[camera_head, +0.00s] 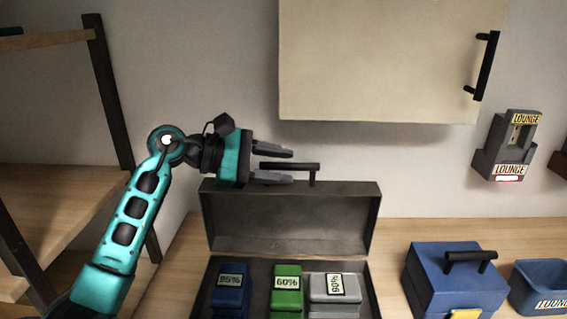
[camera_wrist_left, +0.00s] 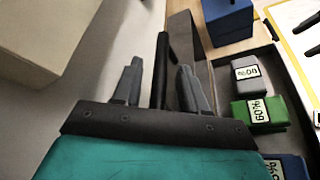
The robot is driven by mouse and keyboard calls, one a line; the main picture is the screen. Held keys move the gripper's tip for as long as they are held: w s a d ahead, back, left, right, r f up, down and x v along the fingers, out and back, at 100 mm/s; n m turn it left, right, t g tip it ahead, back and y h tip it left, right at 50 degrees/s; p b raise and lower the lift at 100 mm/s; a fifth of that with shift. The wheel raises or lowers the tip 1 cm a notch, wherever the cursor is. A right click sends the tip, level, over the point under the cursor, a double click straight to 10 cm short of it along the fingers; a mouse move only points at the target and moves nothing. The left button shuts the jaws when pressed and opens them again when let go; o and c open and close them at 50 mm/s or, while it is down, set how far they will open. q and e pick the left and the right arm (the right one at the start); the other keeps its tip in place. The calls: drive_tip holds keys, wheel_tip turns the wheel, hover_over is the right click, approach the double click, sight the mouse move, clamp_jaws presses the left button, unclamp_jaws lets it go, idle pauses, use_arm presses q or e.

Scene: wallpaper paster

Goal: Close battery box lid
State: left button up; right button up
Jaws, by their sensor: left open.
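The dark grey battery box stands on the wooden counter with its lid (camera_head: 290,222) raised upright at the back. A black bar handle (camera_head: 303,167) sticks up from the lid's top edge. The box holds a blue battery (camera_head: 230,295) marked 85%, a green battery (camera_head: 287,296) marked 60% and a grey battery (camera_head: 334,296) marked 90%. My left gripper (camera_head: 290,167) is open at the lid handle. In the left wrist view the handle (camera_wrist_left: 161,68) lies between the two fingers (camera_wrist_left: 160,85). My right gripper is not in view.
A blue case (camera_head: 450,284) with a black handle and a blue bin (camera_head: 543,285) stand to the right of the box. A cream cabinet door (camera_head: 385,60) hangs above. A wooden shelf (camera_head: 60,200) is at the left.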

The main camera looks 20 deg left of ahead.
use_arm(q)
drive_tip(key=shift+w+d+f, duration=0.15)
drive_tip(key=shift+w+d, duration=0.2)
drive_tip(key=shift+d, duration=0.15)
clamp_jaws()
idle(0.3)
